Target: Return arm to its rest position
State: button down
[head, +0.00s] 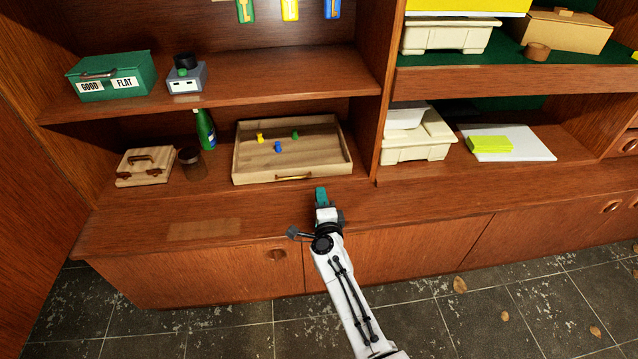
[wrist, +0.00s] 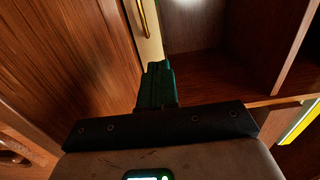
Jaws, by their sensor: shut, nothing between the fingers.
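My gripper (head: 321,194) is in front of the wall unit, over the front part of the wooden counter and just before the wooden tray. Its teal fingers are shut with nothing between them. In the wrist view the shut fingers (wrist: 155,85) point toward wooden panels and an open shelf space. My white arm reaches up to the counter from the bottom of the head view.
The wooden tray (head: 240,165) holds small coloured pieces. A cream bin (head: 415,152) stands right. The counter's front left (head: 130,228) is clear.

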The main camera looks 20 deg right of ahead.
jog(key=shift+p+v, duration=1.15)
jog(key=shift+v, duration=1.65)
jog(key=shift+s+a+r+n+y, duration=0.1)
jog(key=shift+r+n+y, duration=0.1)
jog(key=shift+n+y, duration=0.3)
jog(key=shift+s+a+r+n+y, duration=0.1)
jog(key=shift+s+r+n+y, duration=0.1)
jog(key=shift+n+y, duration=0.3)
jog(key=s+a+f+n+g+y, duration=0.1)
jog(key=s+n+g+y, duration=0.3)
jog(key=s+n, duration=0.35)
jog(key=s+a+f+n+g+y, duration=0.2)
jog(key=s+n+g+y, duration=0.1)
jog(key=s+n, duration=0.45)
jog(key=s+d+r+n+g+h, duration=0.15)
jog(key=s+d+g, duration=0.3)
jog(key=s, duration=0.75)
jog(key=s+d+r+n+g+h, duration=0.1)
jog(key=s+d+n+g+h, duration=0.3)
jog(key=s, duration=0.8)
notch_tip(320, 180, up, 16)
jog(key=s+m+p, duration=0.1)
jog(key=m+p, duration=0.1)
jog(key=p, duration=1.3)
jog(key=shift+a+g+y+p, duration=0.2)
jog(key=shift+g+y+p, duration=0.2)
jog(key=shift+g+y, duration=0.05)
